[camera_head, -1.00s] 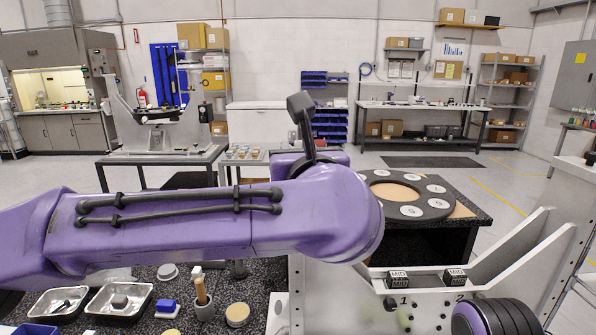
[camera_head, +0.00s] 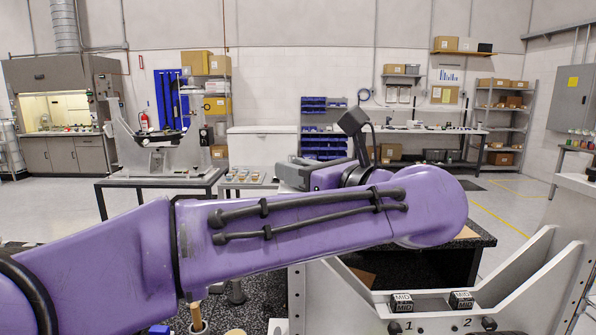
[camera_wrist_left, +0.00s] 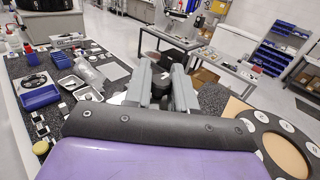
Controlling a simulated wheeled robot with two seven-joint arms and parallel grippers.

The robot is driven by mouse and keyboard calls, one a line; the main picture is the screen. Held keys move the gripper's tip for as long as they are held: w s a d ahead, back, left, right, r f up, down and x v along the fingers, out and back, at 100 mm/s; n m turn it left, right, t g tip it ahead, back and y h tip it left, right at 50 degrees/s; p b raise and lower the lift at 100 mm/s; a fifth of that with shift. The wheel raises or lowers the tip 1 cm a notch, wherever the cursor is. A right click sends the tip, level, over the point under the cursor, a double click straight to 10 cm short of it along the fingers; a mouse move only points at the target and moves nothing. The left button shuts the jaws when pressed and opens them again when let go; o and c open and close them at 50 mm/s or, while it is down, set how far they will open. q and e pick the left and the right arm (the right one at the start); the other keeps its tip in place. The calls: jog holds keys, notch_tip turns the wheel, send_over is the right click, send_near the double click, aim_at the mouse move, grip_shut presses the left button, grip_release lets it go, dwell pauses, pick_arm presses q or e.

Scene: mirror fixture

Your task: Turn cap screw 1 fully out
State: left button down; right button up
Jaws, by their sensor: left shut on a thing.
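My left arm crosses the head view, and its grey gripper (camera_head: 295,173) points away and is mostly hidden behind the wrist. In the left wrist view the two grey fingers (camera_wrist_left: 164,80) are close on a dark thing (camera_wrist_left: 160,86), too unclear to name. Cap screw 1 (camera_head: 394,327) seems to be the dark round head beside the printed 1, low on the grey fixture (camera_head: 350,310). A similar dark head (camera_head: 489,324) sits beside the 2. The left gripper is well away from both. My right gripper is not in view.
Two black blocks marked MID (camera_head: 402,302) sit above the numbers. The fixture's sloping side walls rise at the right. In the left wrist view a speckled bench (camera_wrist_left: 60,100) holds trays and small parts, and a ring plate (camera_wrist_left: 280,140) lies at the right.

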pick_arm(q)
jog(key=shift+a+r, duration=0.1)
jog(key=shift+r, duration=0.4)
jog(key=c, duration=1.1)
grip_release()
jog(key=shift+o, duration=0.5)
jog(key=shift+w+f, duration=0.1)
jog(key=shift+w, duration=0.1)
jog(key=shift+s+f, duration=0.1)
jog(key=shift+s, duration=0.2)
jog(key=shift+s+d+f+b, duration=0.1)
jog(key=shift+s+d+b, duration=0.15)
jog(key=shift+d+b, duration=0.1)
jog(key=b+v, duration=0.2)
jog(key=v, duration=0.4)
jog(key=shift+s+d, duration=0.2)
jog(key=shift+d, duration=0.05)
